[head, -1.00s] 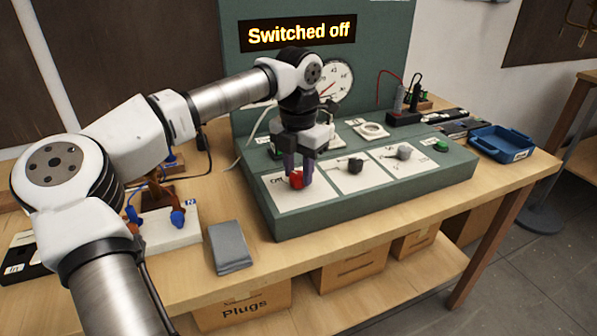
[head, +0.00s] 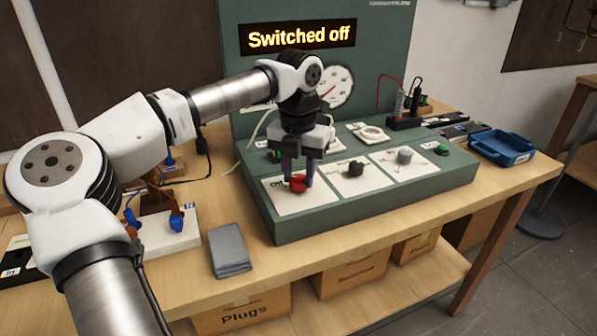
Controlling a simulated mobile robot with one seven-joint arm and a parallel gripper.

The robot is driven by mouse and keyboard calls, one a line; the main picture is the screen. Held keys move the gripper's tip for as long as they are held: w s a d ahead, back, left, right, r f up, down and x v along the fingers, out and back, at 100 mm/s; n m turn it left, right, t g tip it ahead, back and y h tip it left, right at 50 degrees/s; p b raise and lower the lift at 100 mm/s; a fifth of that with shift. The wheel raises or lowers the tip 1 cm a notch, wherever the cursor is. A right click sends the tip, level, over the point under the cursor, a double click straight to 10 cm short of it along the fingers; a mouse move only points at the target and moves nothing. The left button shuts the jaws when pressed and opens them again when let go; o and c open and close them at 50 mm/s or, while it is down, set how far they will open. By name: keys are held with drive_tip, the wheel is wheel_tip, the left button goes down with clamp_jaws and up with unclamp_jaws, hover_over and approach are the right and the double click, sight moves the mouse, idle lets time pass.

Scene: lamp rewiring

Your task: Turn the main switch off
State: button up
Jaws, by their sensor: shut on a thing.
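The main switch is a red knob (head: 298,184) on the leftmost white plate of the green sloping panel. My gripper (head: 298,178) points down over it in the head view. Its two dark fingers stand on either side of the knob and are shut on it, partly hiding it. The lit sign (head: 298,37) on the upright green board reads "Switched off".
A black knob (head: 356,168) and a grey knob (head: 404,155) sit on plates to the right. A dial (head: 338,90) is on the board behind.

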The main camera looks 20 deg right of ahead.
sight(299, 178)
drive_tip(key=o, duration=1)
drive_tip(key=shift+c, duration=0.2)
wheel_tip(299, 178, up, 14)
drive_tip(key=shift+s+f, duration=0.1)
drive_tip(key=shift+f, duration=0.05)
